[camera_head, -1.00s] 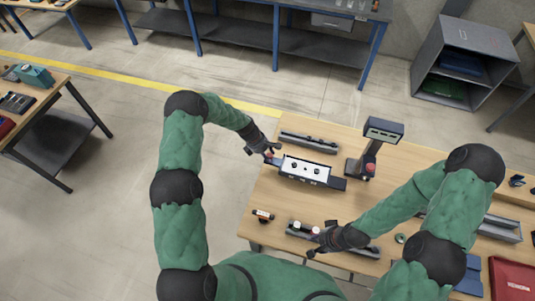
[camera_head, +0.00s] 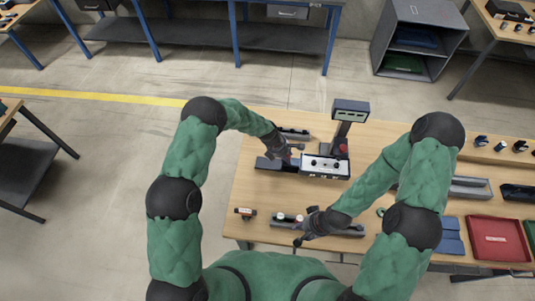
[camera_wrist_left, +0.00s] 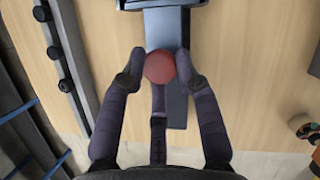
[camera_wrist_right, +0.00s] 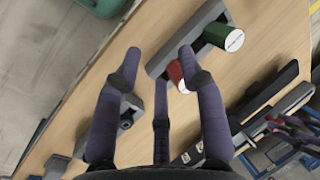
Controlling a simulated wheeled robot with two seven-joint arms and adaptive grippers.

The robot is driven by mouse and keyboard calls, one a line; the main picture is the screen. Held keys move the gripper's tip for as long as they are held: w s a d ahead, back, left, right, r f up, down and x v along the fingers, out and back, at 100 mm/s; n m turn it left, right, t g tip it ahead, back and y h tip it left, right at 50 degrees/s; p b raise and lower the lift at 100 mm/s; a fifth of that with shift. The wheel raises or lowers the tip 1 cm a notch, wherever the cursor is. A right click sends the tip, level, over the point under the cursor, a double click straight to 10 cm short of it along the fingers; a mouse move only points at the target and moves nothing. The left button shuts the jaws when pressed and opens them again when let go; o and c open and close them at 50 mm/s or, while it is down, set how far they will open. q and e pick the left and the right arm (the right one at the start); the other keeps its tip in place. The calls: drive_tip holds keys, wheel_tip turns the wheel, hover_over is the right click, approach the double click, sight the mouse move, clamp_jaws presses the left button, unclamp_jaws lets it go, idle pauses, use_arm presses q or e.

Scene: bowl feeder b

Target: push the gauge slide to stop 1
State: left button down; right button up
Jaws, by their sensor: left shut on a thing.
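The gauge slide, a white-faced block (camera_head: 325,166) with black dots on top, sits at the right end of its dark rail (camera_head: 268,164). The rail lies bare to its left. Its red ball knob (camera_wrist_left: 159,66) shows in the left wrist view. My left gripper (camera_head: 294,153) is shut on this knob, at the left side of the block; the fingertips (camera_wrist_left: 160,55) lie on either side of it. The block's edge (camera_wrist_left: 160,4) shows at the top there. My right gripper (camera_head: 303,234) is open and empty, above the near rack. I cannot read the stop marks.
A display post (camera_head: 350,110) with a red button (camera_head: 343,149) stands close behind the slide. A near grey rack (camera_head: 345,231) holds red (camera_wrist_right: 178,74) and green (camera_wrist_right: 224,36) cylinders. A dark bar (camera_head: 294,133) lies behind the rail. A red tray (camera_head: 498,240) is at right.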

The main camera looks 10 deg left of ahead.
sight(312, 161)
use_arm(q)
drive_tip(key=d+b, duration=0.1)
drive_tip(key=d, duration=0.8)
drive_tip(key=shift+d+r+b, duration=0.15)
drive_tip(key=shift+d+b, duration=0.15)
drive_tip(key=shift+d, duration=0.05)
drive_tip(key=c, duration=1.2)
unclamp_jaws()
drive_tip(key=o, duration=0.3)
drive_tip(key=v, duration=1.1)
drive_tip(key=shift+a+r, duration=0.2)
drive_tip(key=shift+r, duration=0.15)
drive_tip(key=shift+s, duration=0.1)
